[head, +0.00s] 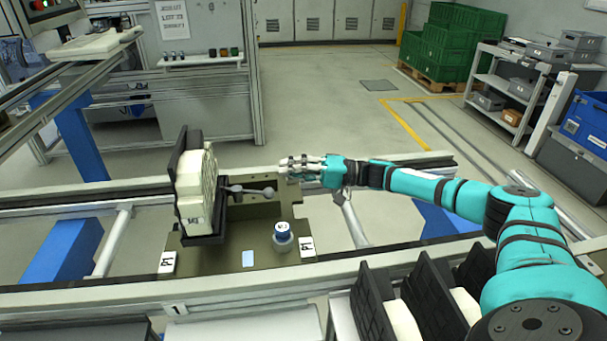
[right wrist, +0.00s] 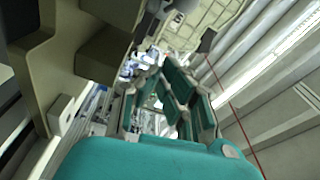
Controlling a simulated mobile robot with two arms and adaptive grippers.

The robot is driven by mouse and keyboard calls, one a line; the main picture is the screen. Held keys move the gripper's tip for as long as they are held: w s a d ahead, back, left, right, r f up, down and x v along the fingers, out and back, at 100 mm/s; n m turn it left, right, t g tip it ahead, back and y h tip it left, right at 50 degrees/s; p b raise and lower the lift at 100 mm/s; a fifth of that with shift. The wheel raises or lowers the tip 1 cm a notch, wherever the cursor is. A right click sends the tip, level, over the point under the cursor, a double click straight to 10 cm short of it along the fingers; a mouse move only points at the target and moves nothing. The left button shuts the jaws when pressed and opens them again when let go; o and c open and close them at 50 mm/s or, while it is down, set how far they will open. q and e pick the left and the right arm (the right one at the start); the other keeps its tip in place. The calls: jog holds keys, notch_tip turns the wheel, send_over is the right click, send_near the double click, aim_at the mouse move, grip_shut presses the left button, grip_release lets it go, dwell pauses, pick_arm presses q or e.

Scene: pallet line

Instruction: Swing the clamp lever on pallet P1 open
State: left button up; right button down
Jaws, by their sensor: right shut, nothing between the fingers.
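Pallet P1 (head: 200,262) is an olive plate between the conveyor rails, with white labels at its near corners. A cream part in a black holder (head: 200,192) stands upright on its left. My right gripper (head: 286,167) is shut and empty, pointing left, slightly above and right of the knob in the picture. It appears apart from the knob. It also shows in the right wrist view (right wrist: 170,95). My left gripper is out of view.
A blue-capped cylinder (head: 282,231) stands on the pallet's right part, near the front. An olive upright block is just below my right gripper. Black holders with cream parts (head: 402,318) stand in front of the near rail. Green crates (head: 440,50) are far back.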

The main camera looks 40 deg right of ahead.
aim_at(277, 194)
jog(key=b+x, duration=0.1)
jog(key=x, duration=0.3)
jog(key=shift+f, duration=0.2)
jog(key=s, duration=0.1)
jog(key=s+b, duration=0.1)
jog(key=s+a+b, duration=0.1)
jog(key=shift+f, duration=0.3)
jog(key=shift+s+a, duration=0.1)
jog(key=shift+s, duration=0.15)
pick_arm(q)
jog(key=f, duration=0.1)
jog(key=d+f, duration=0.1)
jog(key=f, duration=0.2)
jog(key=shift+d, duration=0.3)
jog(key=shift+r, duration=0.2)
pick_arm(e)
jog(key=shift+r, duration=0.1)
